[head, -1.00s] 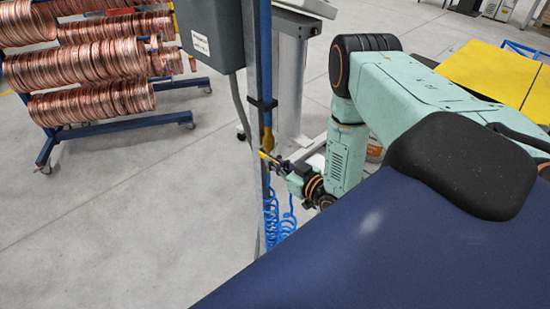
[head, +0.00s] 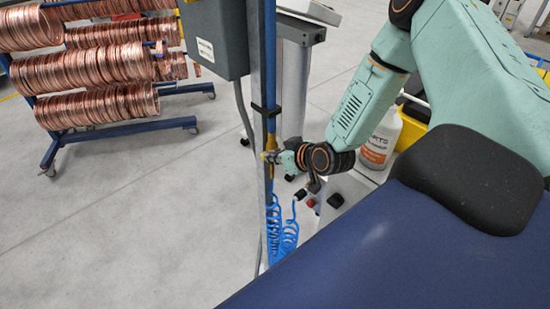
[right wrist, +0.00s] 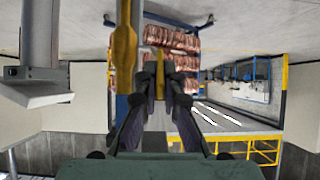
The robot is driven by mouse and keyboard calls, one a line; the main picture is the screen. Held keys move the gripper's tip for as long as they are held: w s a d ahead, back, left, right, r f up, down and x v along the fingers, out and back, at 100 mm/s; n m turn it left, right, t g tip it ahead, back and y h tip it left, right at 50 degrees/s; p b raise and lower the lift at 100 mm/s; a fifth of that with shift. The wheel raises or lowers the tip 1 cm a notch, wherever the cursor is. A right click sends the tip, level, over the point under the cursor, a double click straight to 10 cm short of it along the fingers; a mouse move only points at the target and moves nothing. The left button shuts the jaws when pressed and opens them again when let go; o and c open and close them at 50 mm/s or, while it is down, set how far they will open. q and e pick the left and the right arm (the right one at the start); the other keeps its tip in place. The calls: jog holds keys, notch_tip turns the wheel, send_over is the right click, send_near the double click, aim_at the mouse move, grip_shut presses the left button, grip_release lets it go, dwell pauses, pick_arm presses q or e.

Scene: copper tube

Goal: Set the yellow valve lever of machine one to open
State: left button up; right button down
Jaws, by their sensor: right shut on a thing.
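The yellow valve (head: 271,143) sits on the blue pipe beside a grey post in the head view. It also shows, large and yellow, at the upper left of centre in the right wrist view (right wrist: 124,45). My right gripper (head: 272,157) is at the valve, reaching in from the right. In the right wrist view its dark fingers (right wrist: 160,84) are closed around a narrow yellow strip, the lever (right wrist: 160,72). In the head view the fingers are small and cover much of the lever, so its exact angle is hard to tell. My left gripper is out of view.
A grey box (head: 215,38) is fixed to the post above the valve. Coiled blue hose (head: 283,230) hangs below.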

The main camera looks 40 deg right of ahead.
dwell(0.3)
jog(key=c, duration=1.5)
grip_release()
notch_tip(320, 180, up, 9)
jog(key=shift+f, duration=0.1)
jog(key=shift+r, duration=0.55)
